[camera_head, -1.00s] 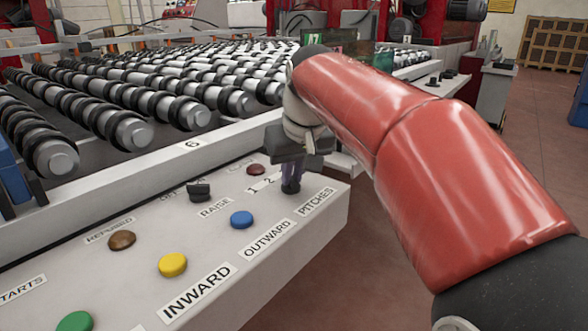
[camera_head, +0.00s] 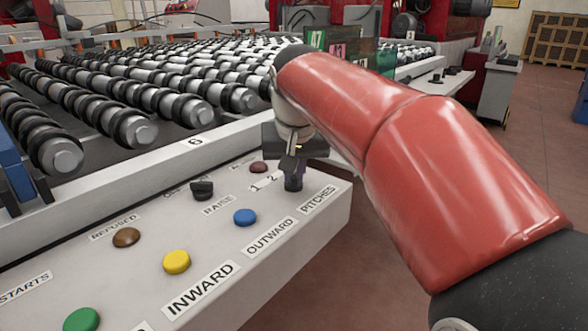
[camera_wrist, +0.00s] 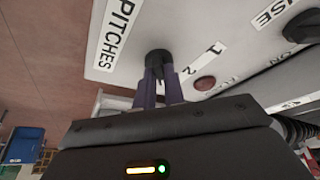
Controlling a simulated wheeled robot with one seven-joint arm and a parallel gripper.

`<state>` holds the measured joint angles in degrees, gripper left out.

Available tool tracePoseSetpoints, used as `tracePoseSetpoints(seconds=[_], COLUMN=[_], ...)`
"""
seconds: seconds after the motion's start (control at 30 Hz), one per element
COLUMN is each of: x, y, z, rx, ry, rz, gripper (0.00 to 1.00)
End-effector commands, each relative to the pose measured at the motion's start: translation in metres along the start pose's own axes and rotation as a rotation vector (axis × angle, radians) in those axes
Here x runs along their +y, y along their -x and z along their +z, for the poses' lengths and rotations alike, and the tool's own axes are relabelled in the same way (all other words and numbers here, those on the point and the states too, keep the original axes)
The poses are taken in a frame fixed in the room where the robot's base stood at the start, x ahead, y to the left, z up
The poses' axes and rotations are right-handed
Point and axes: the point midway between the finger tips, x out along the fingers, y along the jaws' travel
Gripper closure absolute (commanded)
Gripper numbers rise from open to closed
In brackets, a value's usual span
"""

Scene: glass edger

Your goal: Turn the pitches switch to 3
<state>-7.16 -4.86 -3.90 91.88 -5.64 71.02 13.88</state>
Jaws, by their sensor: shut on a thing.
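The pitches switch is a small black rotary knob (camera_head: 293,184) at the right end of the grey control panel (camera_head: 330,211), beside the "PITCHES" label. Marks "1" and "2" show to its left; no "3" mark is visible. In the wrist view the black knob (camera_wrist: 157,57) sits between the purple fingertips. My gripper (camera_wrist: 158,85) is shut on the knob. In the head view my gripper (camera_head: 294,172) is above the panel, partly hidden by my wrist. The knob's exact pointing direction is hidden by the fingers.
A blue button (camera_head: 245,217), a yellow button (camera_head: 176,262), a dark red button (camera_head: 258,167) and another black switch (camera_head: 202,190) are on the panel nearby. Rows of rollers (camera_head: 150,90) lie behind it. The floor to the right is open.

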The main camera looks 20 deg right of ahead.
Motion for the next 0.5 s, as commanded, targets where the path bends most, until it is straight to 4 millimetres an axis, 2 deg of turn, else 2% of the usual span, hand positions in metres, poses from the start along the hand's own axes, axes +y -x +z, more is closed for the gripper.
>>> tracePoseSetpoints(seconds=[0.07,0.1,0.23,0.5], x=[0.0003,0.0003,0.0002,0.0001], y=[-0.0011,-0.0011,-0.0009,0.0000], z=[0.0014,0.0014,0.0010,0.0004], rx=[-0.006,-0.006,-0.004,-0.002], ry=[-0.001,-0.001,-0.001,0.000], rz=[0.001,0.001,0.000,0.000], gripper=[1.00,0.85,0.68,0.67])
